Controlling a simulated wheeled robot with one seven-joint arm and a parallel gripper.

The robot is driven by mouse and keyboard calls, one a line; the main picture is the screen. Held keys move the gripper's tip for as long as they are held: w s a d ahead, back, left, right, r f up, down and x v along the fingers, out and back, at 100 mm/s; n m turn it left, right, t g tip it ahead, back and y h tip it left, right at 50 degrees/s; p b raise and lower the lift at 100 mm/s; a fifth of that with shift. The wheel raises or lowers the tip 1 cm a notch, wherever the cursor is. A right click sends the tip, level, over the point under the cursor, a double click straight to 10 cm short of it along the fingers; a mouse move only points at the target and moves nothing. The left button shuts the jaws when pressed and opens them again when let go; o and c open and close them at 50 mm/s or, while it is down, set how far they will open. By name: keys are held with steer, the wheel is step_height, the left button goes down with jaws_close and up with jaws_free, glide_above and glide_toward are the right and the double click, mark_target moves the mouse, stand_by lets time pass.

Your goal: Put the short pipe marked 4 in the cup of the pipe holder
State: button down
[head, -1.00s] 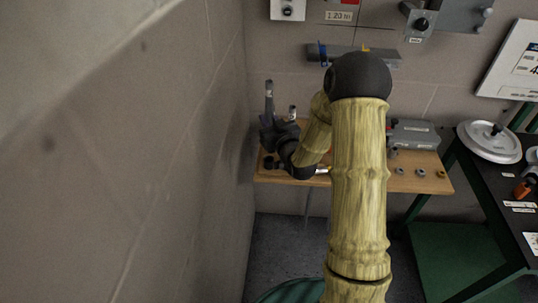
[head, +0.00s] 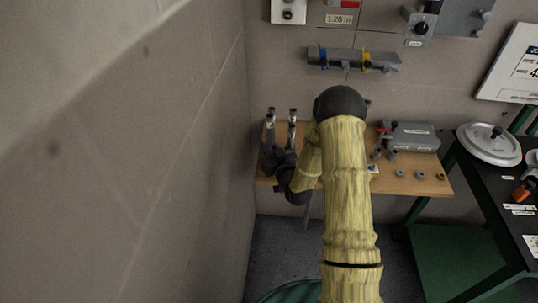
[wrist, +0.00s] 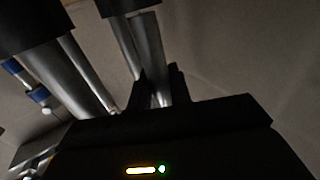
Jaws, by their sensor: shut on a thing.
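My gripper (wrist: 160,88) is shut on a grey metal pipe (wrist: 148,48), which rises from between its two dark fingers in the wrist view. Other pipes (wrist: 72,72) stand close to its left there. In the head view, upright grey pipes with pale marks near their tops stand at the left end of the wooden table; one is on the left (head: 269,132) and one on the right (head: 291,135). My gripper is low among them, and I cannot tell which pipe it holds. No number is readable. The pipe holder's cup is not clearly visible.
The wooden table (head: 412,185) carries a grey box (head: 412,137) and several small rings. A rail (head: 345,60) with blue and yellow clamps is on the wall above. The left wall (head: 215,150) is close to the pipes. A black bench (head: 500,185) stands right.

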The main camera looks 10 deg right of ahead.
step_height(320, 180, down, 4)
steer(key=shift+w+r, duration=0.1)
steer(key=shift+r, duration=0.05)
steer(key=c, duration=1.3)
jaws_free()
steer(key=shift+d, duration=0.2)
steer(key=shift+a, duration=0.25)
steer(key=b+v, duration=0.2)
steer(key=v, duration=1)
steer(key=shift+d, duration=0.1)
steer(key=shift+r, duration=0.1)
